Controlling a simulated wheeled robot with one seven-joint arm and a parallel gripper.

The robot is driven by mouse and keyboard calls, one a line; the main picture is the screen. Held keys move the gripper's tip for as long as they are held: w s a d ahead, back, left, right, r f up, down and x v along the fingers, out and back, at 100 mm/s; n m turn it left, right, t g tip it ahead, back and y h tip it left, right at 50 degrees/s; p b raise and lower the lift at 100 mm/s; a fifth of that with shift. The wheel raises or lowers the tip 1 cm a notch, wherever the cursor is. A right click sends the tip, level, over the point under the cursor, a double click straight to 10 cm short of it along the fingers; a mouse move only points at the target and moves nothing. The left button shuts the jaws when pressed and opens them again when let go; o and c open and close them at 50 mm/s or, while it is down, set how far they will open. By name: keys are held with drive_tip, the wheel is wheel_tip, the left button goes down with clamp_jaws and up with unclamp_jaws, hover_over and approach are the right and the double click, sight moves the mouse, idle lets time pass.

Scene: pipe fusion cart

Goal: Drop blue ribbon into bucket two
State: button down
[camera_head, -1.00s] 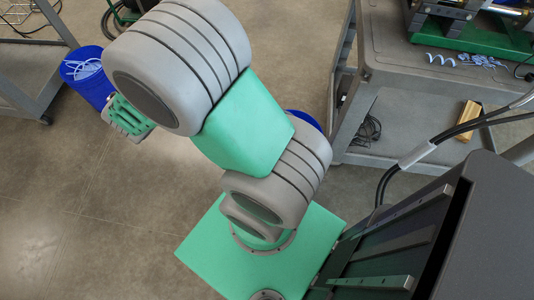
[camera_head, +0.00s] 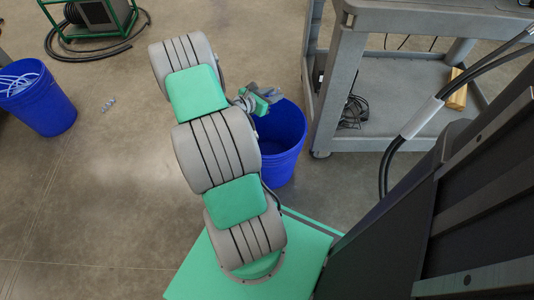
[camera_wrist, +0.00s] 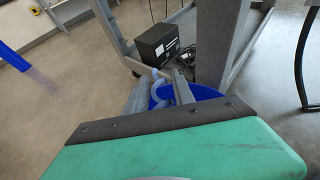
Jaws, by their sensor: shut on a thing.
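My gripper (camera_head: 262,97) is over the far-left part of the rim of a blue bucket (camera_head: 284,152) that stands beside the cart. In the wrist view my gripper (camera_wrist: 178,88) is shut on a pale blue curled ribbon (camera_wrist: 157,88), with the same bucket (camera_wrist: 205,92) behind and below. The ribbon cannot be made out in the head view. A second blue bucket (camera_head: 45,108) at the left holds several pale ribbons. No label shows which bucket is number two.
A grey cart (camera_head: 400,88) with cables and a yellow block (camera_head: 457,90) on its lower shelf stands right of the near bucket. A small pale curl (camera_head: 108,104) lies on the floor. A green-framed machine (camera_head: 98,14) with a hose is at the back left. Floor between the buckets is mostly clear.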

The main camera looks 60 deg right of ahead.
drive_tip(key=shift+s+d+f, duration=0.1)
drive_tip(key=shift+s+f, duration=0.15)
drive_tip(key=shift+f, duration=0.1)
wheel_tip(320, 180, down, 6)
drive_tip(key=b, duration=0.6)
drive_tip(key=shift+r, duration=0.25)
drive_tip(key=c, duration=1)
unclamp_jaws()
drive_tip(key=p+v, duration=0.3)
drive_tip(key=v, duration=0.4)
drive_tip(key=shift+w, duration=0.1)
drive_tip(key=shift+a+r, duration=0.1)
drive_tip(key=shift+a, duration=0.3)
